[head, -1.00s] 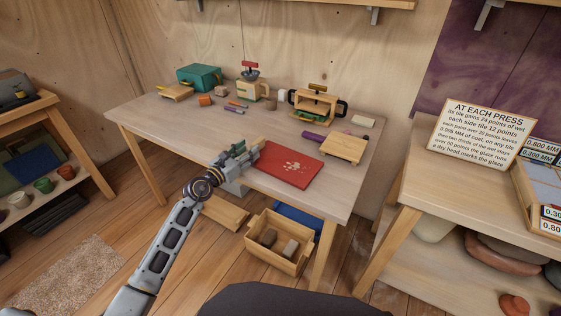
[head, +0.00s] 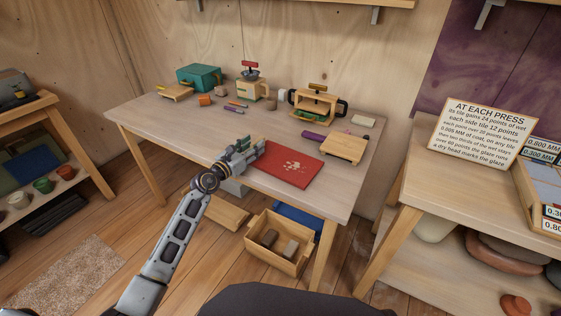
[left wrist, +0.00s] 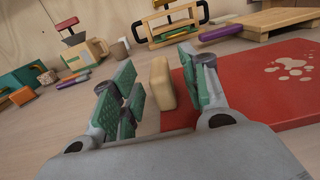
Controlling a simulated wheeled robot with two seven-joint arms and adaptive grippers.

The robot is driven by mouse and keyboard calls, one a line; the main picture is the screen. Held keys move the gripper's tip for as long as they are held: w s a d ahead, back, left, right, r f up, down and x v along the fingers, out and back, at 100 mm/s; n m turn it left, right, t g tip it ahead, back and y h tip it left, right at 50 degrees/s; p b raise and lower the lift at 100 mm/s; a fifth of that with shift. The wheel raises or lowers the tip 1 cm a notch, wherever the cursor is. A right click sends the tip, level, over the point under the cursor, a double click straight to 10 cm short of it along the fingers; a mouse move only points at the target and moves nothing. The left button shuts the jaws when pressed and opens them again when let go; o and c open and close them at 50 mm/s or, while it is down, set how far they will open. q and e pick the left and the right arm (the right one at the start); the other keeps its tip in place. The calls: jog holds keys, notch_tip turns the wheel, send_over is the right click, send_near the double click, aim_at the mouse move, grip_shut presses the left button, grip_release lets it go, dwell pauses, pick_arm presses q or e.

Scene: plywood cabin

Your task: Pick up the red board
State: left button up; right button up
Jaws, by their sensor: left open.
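The red board (head: 289,167) lies flat on the wooden table near its front edge, with a pale paw-like mark on top. It also shows at the right of the left wrist view (left wrist: 243,92). My left gripper (head: 255,149) is open, low over the table at the board's left side. In the left wrist view its green-padded fingers (left wrist: 158,90) stand apart, with a tan block (left wrist: 161,84) seen between them, beside the board's left edge. I cannot tell whether the block is joined to the board. My right gripper is not in view.
A small wooden board (head: 343,148) and a purple tool (head: 313,135) lie behind the red board. A wooden press (head: 318,105), a jug (head: 250,88) and a teal box (head: 199,76) stand farther back. A wooden crate (head: 277,248) is below the table's front.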

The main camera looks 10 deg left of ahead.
aim_at(263, 137)
pick_arm(q)
jog(key=shift+w+d, duration=0.25)
jog(key=shift+w, duration=0.45)
jog(key=shift+w+d, duration=0.15)
jog(key=shift+w, duration=0.15)
jog(key=shift+w+d+b, duration=0.2)
jog(key=shift+w+b, duration=0.15)
jog(key=shift+w, duration=0.2)
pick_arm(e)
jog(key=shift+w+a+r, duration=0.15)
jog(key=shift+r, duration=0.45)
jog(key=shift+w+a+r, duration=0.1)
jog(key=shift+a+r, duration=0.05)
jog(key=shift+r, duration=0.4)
pick_arm(q)
jog(key=shift+c, duration=0.2)
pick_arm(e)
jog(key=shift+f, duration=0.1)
pick_arm(q)
grip_shut()
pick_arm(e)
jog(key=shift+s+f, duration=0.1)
